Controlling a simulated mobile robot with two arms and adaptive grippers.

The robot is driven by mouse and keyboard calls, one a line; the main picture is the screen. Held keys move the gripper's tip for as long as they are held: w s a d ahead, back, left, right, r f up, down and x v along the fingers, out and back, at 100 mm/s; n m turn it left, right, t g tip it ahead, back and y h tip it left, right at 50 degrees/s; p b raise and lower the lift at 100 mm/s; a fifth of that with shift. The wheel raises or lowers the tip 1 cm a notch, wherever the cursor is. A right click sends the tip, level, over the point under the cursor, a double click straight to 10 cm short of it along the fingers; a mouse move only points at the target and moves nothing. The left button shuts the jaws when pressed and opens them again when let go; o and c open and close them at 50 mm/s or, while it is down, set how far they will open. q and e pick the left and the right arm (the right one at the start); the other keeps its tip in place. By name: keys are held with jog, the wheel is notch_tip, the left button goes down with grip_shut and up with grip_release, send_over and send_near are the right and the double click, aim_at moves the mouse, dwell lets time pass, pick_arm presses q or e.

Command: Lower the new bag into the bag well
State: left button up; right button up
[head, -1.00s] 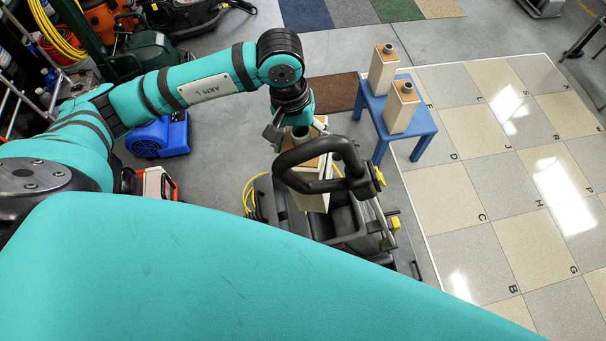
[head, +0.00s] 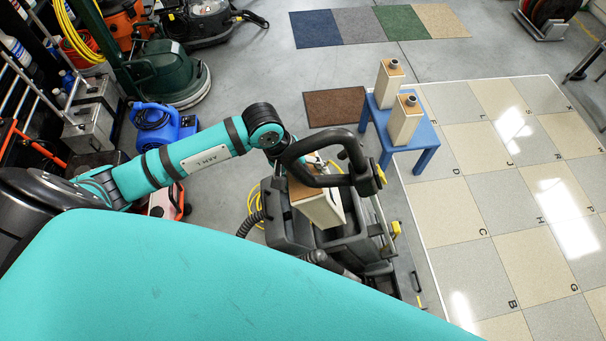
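The new bag (head: 322,209) is a cream box with a brown top, like the two on the blue table. It sits tilted at the black machine's open bag well (head: 349,217), its lower part inside or just over it; I cannot tell how deep. The machine's thick black handle loop (head: 290,152) crosses in front of the bag's top and hides its collar. My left gripper (head: 313,162) is at the bag's top, mostly hidden behind the handle, so its fingers and grip do not show clearly. My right gripper is not in view.
A blue table (head: 424,133) with two similar bags (head: 404,122) stands behind the machine to the right. A blue blower (head: 158,128) is on the left. A brown mat (head: 334,107) lies behind. The tiled floor (head: 500,200) at right is clear.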

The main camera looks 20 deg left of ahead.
pick_arm(q)
jog(key=shift+b+x, duration=4.9)
jog(key=shift+x, duration=3.55)
jog(key=b+x, duration=0.7)
jog(key=shift+w, duration=0.15)
jog(key=b+x, duration=0.5)
jog(key=shift+d+f+b, duration=0.15)
jog(key=shift+f+b, duration=0.1)
jog(key=shift+b, duration=0.15)
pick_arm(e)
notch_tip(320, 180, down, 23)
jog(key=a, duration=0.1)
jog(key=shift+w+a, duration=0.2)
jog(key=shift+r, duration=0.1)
